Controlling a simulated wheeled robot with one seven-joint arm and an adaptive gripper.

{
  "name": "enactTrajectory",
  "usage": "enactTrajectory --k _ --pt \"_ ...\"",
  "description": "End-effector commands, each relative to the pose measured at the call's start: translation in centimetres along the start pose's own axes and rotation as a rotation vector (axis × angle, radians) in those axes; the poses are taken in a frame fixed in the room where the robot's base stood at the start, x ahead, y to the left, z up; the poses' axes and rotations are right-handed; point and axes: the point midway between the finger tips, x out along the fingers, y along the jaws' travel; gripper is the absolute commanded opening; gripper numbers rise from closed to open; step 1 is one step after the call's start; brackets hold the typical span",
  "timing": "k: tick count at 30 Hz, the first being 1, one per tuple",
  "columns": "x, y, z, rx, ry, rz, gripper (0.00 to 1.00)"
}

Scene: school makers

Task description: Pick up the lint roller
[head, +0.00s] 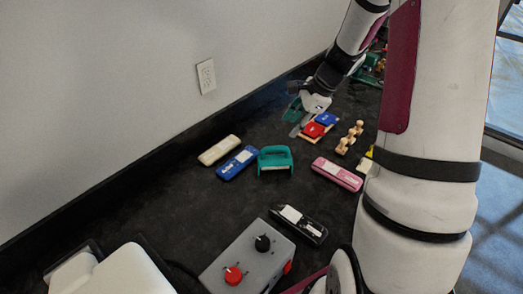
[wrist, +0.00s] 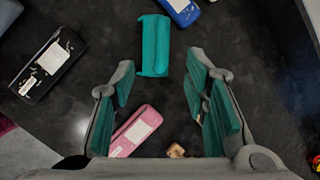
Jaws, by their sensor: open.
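The teal object (head: 275,160), which I take to be the lint roller, lies on the dark tabletop near the middle of the head view. It has a rounded body and an open, handle-like side. In the wrist view it (wrist: 154,45) lies at the top centre, beyond my fingertips. My gripper (wrist: 162,80) is open and empty, with teal pads on both fingers. In the head view my gripper (head: 302,114) hangs above the table, farther back and to the right of the teal object, not touching it.
Cream (head: 219,150), blue (head: 238,163), pink (head: 337,174) and black (head: 299,225) slim items lie around it. A wooden piece (head: 349,138) and red and blue blocks (head: 318,125) are near my gripper. A grey control box (head: 247,262) stands in front. A wall rises at left.

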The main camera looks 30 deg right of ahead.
Motion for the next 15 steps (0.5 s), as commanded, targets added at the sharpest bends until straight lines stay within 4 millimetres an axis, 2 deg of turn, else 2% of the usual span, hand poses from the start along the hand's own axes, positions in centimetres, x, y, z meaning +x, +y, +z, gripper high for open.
enactTrajectory --k 5,15 --pt "1.5 -0.2 -0.8 0.043 -0.004 0.0 0.41" --pt "7.5 -0.1 -0.8 0.039 -0.004 0.002 0.41"
